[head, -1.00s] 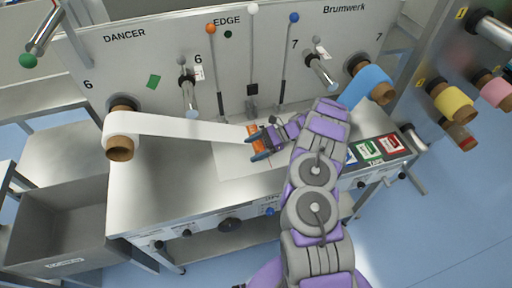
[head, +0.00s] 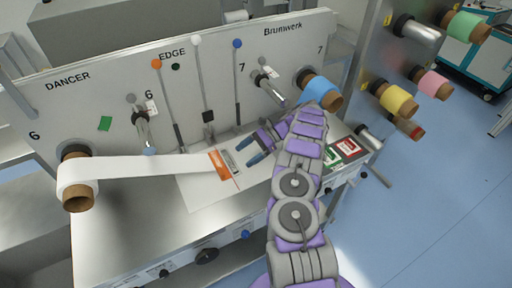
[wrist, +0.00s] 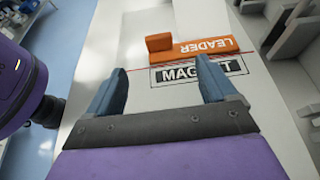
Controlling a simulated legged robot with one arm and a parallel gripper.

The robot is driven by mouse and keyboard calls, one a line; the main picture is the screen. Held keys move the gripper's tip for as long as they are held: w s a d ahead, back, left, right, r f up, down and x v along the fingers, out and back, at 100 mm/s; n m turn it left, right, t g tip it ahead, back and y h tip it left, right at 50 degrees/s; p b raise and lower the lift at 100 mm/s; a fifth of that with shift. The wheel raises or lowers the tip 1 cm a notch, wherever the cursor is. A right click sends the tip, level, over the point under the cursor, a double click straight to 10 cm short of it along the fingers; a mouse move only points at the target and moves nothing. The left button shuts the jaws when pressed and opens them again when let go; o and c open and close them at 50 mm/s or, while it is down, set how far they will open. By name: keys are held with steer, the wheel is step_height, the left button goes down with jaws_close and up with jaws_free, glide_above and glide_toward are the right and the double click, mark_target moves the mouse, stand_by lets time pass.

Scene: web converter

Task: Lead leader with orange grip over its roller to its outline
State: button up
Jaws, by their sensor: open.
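The leader (head: 217,164) is an orange bar at the free end of the white web (head: 140,168). It lies on the pale plate beside a label reading "MAGNET" (wrist: 198,72), partly covered by my finger in the wrist view. Its raised orange grip (wrist: 158,42) stands at the bar's left end there. A thin red line runs along the bar's near edge; the full outline is hard to make out. The steel roller (head: 142,128) marked 6 is on the panel. My gripper (head: 247,151) is open and empty, just right of the leader and apart from it.
The web comes off a roll (head: 76,196) at the left. A blue roll (head: 320,90) sits right of my gripper, with tape boxes (head: 345,150) below it. Tall levers with coloured knobs (head: 157,64) rise behind the plate. The pale plate (head: 205,192) is clear in front.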

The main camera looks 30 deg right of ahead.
steer(key=shift+p+v, duration=0.3)
steer(key=shift+v, duration=1.25)
steer(key=shift+d, duration=0.4)
steer(key=shift+r, duration=0.15)
